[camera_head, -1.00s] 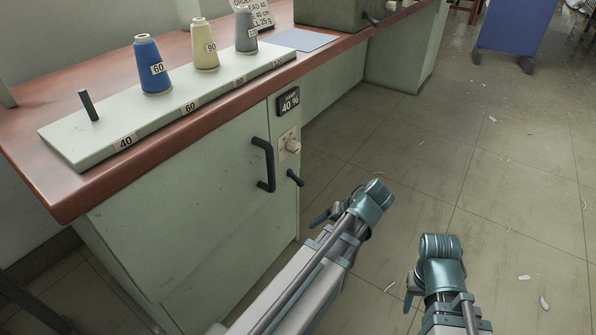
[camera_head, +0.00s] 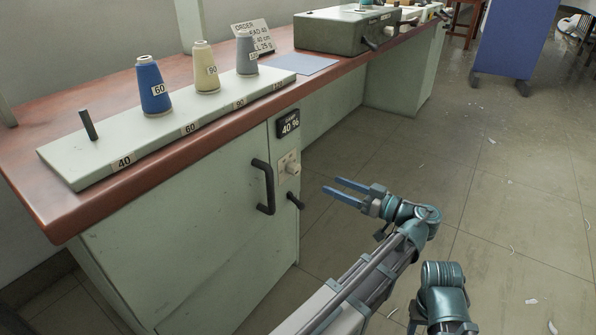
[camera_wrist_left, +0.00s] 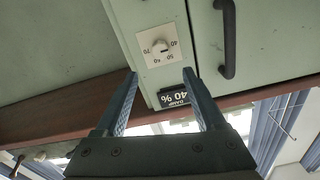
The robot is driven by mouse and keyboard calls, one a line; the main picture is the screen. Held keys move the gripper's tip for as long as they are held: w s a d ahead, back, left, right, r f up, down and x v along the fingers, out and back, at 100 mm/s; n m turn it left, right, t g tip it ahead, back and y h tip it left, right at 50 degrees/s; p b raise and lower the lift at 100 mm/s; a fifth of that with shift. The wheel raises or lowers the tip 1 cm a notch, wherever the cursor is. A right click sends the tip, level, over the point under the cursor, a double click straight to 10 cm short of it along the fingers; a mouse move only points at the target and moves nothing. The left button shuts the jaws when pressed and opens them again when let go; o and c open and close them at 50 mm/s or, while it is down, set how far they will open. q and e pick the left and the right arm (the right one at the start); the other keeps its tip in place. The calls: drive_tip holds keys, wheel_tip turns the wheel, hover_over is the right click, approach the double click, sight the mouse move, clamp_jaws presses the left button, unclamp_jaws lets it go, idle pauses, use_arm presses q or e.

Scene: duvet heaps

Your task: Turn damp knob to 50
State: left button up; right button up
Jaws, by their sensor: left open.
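The damp knob (camera_head: 290,167) is a small pale knob on a square plate on the green cabinet's narrow front panel, below the black display (camera_head: 288,124) reading 40 %. In the left wrist view the knob (camera_wrist_left: 160,47) appears upside down, with 40, 50 and 70 marked around it; the display (camera_wrist_left: 175,97) also reads DAMP 40 %. My left gripper (camera_head: 330,185) is open and empty, its two blue fingers pointing at the panel, to the right of the knob and apart from it. In the wrist view the knob lies beyond and between the fingertips (camera_wrist_left: 160,71). My right gripper's jaws are not visible.
A black door handle (camera_head: 264,187) and a small black lever (camera_head: 295,201) stick out near the knob. The brown countertop (camera_head: 110,208) overhangs the cabinet and carries a rack (camera_head: 165,130) with thread cones.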

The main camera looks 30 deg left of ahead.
sight(298, 171)
use_arm(q)
drive_tip(key=a, duration=0.8)
drive_tip(key=w+a, duration=0.1)
drive_tip(key=a, duration=0.3)
drive_tip(key=shift+a, duration=0.3)
clamp_jaws()
